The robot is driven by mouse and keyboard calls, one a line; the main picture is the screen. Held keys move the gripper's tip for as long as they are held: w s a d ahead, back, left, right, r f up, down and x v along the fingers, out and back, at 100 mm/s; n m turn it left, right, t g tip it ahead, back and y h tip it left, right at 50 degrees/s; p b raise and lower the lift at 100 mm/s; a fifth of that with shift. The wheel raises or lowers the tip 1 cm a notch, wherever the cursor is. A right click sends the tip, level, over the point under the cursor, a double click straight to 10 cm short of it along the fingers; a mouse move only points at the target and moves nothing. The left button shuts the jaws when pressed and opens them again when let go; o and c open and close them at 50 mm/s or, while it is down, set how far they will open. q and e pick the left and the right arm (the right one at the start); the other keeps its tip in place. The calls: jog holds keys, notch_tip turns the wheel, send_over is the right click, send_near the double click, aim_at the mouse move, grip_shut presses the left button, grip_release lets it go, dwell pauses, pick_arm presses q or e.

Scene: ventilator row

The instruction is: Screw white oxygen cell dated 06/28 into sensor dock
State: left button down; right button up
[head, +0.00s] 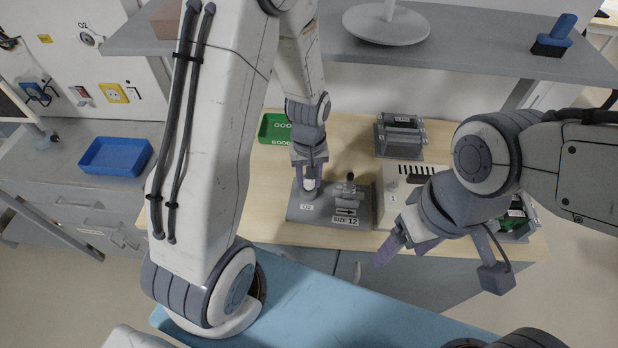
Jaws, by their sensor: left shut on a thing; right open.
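My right gripper (404,248) is open and empty, in front of the table's edge, to the right of the dock.
The dock also carries a metal fitting (347,189) and a SIZE 12 plate. A green GOOD tray (274,129) lies behind. A white block with dark slots (402,177) and a grey rack (399,136) stand right. A blue tray (115,157) sits on the left counter. A grey shelf (470,62) overhangs the back.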

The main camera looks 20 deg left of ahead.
pick_arm(q)
jog(key=shift+f+b, duration=0.3)
jog(key=shift+f, duration=0.35)
dwell(0.9)
dwell(0.3)
jog(key=c, duration=0.6)
grip_release()
jog(key=shift+c, duration=0.2)
jog(key=shift+r+p, duration=0.7)
